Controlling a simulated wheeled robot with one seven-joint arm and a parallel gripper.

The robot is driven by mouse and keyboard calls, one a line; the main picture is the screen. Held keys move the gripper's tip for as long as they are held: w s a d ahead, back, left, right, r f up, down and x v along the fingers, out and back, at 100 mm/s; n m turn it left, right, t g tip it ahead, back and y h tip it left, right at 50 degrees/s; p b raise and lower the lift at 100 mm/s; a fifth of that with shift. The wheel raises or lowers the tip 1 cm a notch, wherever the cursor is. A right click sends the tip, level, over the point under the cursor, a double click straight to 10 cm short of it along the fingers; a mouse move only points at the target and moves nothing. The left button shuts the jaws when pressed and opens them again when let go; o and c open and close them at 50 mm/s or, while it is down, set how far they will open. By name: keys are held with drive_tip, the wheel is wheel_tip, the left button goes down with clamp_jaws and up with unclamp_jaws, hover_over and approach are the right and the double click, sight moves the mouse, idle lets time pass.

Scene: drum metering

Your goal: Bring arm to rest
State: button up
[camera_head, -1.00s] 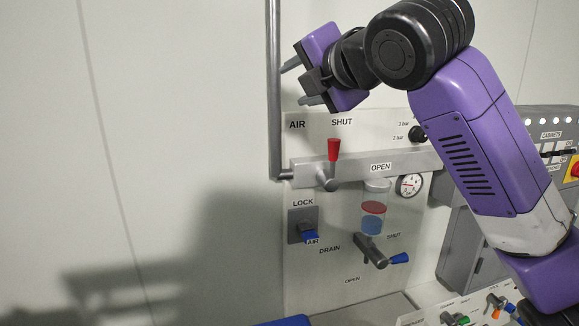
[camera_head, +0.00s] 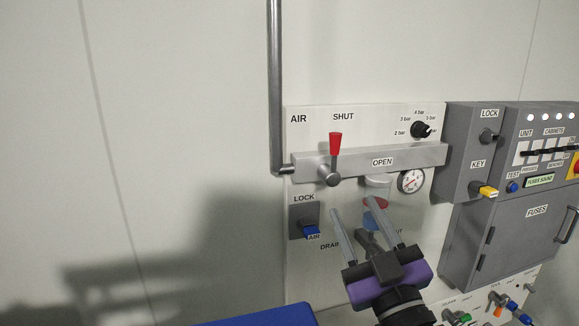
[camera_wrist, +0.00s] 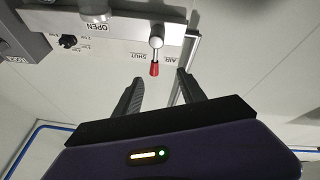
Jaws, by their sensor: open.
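My gripper (camera_head: 354,219) is low in the head view, with its two grey fingers spread and pointing up toward the air panel (camera_head: 300,275). Nothing is between the fingers. They overlap the drain valve (camera_head: 368,243) in the picture and partly hide it; I cannot tell how far off they are. In the wrist view the fingers (camera_wrist: 158,95) are apart and empty, with the red lever (camera_wrist: 155,68) beyond them. In the head view the red lever (camera_head: 336,144) stands upright by the word SHUT.
A grey pipe (camera_head: 275,90) runs up the wall at the left of the panel. The lock box (camera_head: 470,150) and fuse cabinet (camera_head: 500,245) stand at the right. A blue surface (camera_head: 255,316) is at the bottom edge. The wall on the left is bare.

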drive_tip(key=s+d+f+m+g+h, duration=0.2)
drive_tip(key=s+f, duration=0.7)
drive_tip(key=s, duration=0.5)
drive_tip(key=s+d+f+m+g+h+b, duration=0.1)
drive_tip(key=s+d+f+m+g, duration=0.1)
drive_tip(key=s+f, duration=0.8)
drive_tip(key=s+d+f+m+g+h, duration=0.2)
drive_tip(key=s+d+f, duration=0.3)
drive_tip(key=s+f, duration=0.5)
drive_tip(key=s+g, duration=0.1)
drive_tip(key=s, duration=0.6)
drive_tip(key=shift+s+f+m+h+b, duration=0.2)
drive_tip(key=shift+s+m+h+b, duration=0.1)
drive_tip(key=shift+s+b, duration=0.1)
